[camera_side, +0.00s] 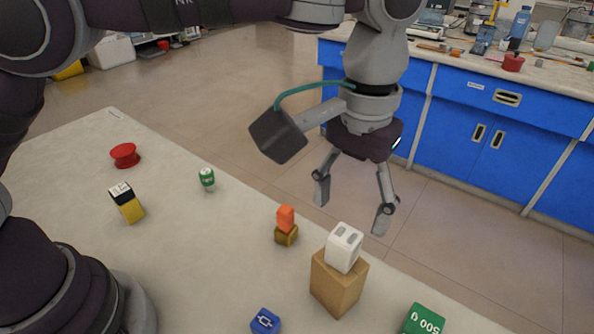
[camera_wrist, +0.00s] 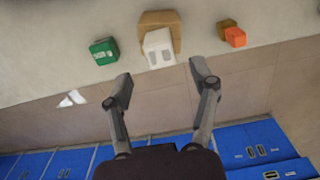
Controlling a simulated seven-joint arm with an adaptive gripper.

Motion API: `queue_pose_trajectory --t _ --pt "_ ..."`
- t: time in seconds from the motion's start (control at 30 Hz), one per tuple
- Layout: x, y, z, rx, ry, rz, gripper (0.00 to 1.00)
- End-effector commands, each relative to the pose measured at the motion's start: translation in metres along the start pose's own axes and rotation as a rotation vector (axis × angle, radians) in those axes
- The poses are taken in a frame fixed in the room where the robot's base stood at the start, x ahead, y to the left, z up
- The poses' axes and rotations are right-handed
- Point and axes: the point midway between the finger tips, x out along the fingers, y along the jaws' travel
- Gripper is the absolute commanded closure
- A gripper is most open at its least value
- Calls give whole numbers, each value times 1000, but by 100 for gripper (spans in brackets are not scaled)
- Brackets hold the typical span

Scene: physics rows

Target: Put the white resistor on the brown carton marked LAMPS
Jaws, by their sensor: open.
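A white block (camera_side: 343,247) with two grey marks, which I take for the white resistor, sits on top of a brown carton (camera_side: 337,287). No LAMPS lettering is readable on the carton's visible faces. In the wrist view the white block (camera_wrist: 158,46) overlaps the front of the carton (camera_wrist: 160,18). My gripper (camera_side: 351,207) is open and empty, apart from the block, above and behind it in the side view. In the wrist view the block lies just beyond the gap between my fingertips (camera_wrist: 160,68).
A green 500 g block (camera_side: 423,320) and a blue block (camera_side: 265,321) flank the carton. An orange block (camera_side: 285,218) sits on a small brown one (camera_side: 286,235). A green-white can (camera_side: 207,179), yellow-black block (camera_side: 127,203) and red spool (camera_side: 125,155) stand farther left.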

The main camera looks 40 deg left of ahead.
Motion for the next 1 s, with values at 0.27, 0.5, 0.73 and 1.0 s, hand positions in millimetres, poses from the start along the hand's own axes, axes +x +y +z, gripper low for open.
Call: queue_pose_trajectory --t 0.27,0.5,0.73,1.0 --pt "-43 1 -1 -1 2 2 40" --pt "-64 -21 -6 -7 34 24 40" --pt "-94 -121 7 -14 218 80 40" --pt "-59 -203 73 -9 445 28 40"
